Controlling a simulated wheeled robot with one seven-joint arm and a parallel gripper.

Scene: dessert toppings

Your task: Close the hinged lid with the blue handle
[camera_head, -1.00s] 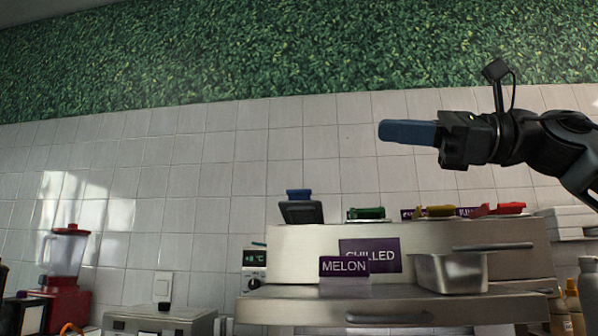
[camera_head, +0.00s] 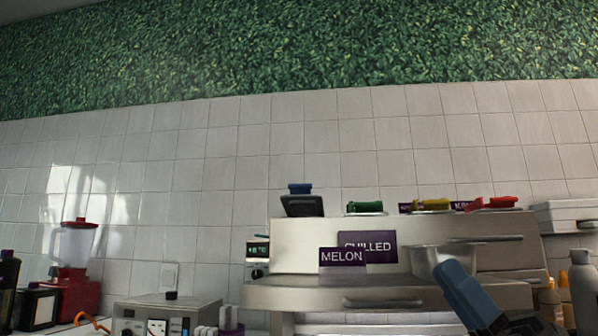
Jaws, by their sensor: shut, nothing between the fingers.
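The lid with the blue handle (camera_head: 299,188) stands tilted up at the left end of the chilled counter unit (camera_head: 310,236); its dark panel (camera_head: 302,207) faces me. My gripper (camera_head: 453,272), with blue fingers, is at the lower right of the head view, pointing up and to the left. Its fingers are shut together with nothing between them. It is well to the right of the lid and lower in the picture, apart from it. The lid's hinge is hidden from this low viewpoint.
Lids with green (camera_head: 364,207), yellow (camera_head: 431,205) and red (camera_head: 500,203) handles lie flat along the top. A metal pan (camera_head: 425,258) is partly behind my fingers. A MELON sign (camera_head: 342,257) stands in front. A red blender (camera_head: 74,262) is far left. The wall space above the lids is clear.

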